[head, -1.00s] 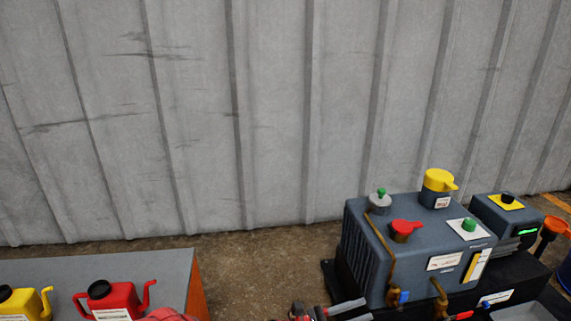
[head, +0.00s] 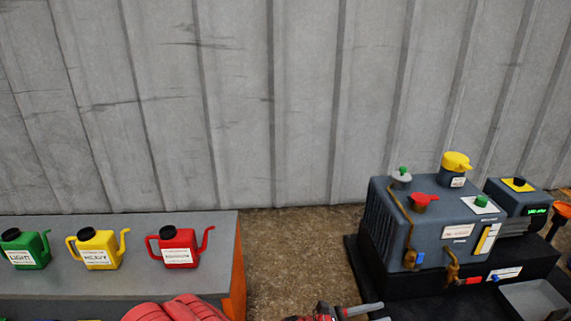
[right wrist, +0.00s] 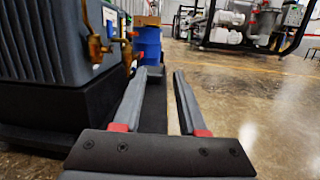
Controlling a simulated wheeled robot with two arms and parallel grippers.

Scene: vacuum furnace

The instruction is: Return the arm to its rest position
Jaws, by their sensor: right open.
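My right gripper (head: 372,312) shows at the bottom edge of the head view, in front of the dark pump unit, with its red and grey parts partly cut off. In the right wrist view the same gripper (right wrist: 160,76) has its two grey fingers apart with nothing between them. It points along the floor beside the dark pump base. My left gripper is not seen. A red ribbed shape (head: 175,308) stands at the bottom left; I cannot tell what it is.
A grey-blue pump unit (head: 436,235) with coloured caps stands at right on a black base. Green (head: 25,250), yellow (head: 98,250) and red (head: 178,248) cans stand on a grey-topped bench (head: 60,290). A blue drum (right wrist: 148,42) is ahead; open floor (right wrist: 250,100) lies right.

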